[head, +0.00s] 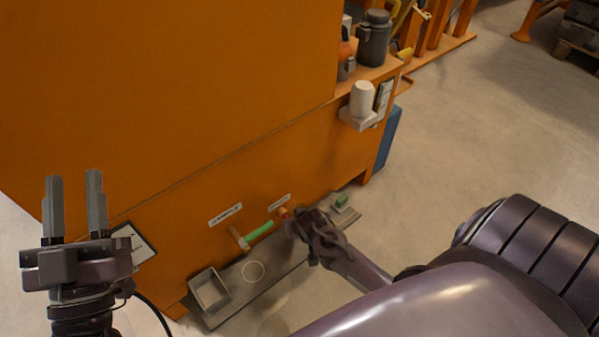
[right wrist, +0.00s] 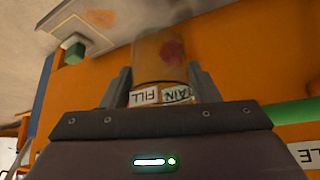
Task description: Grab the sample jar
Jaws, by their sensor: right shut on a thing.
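In the right wrist view a clear, cylindrical sample jar (right wrist: 153,60) stands out between the two fingers of my right gripper (right wrist: 162,84), which is shut on it. Something red and the FILL label show at the jar, apparently through its clear wall. In the head view my right gripper (head: 300,226) is low by the orange panel, at the right part of the grey floor tray; the jar cannot be made out there. My left gripper (head: 76,205) is raised at the left, fingers apart and empty.
A green-handled valve (head: 258,231) sticks out of the orange panel (head: 200,130) left of my right gripper. A white cup (head: 362,97) sits on a side bracket.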

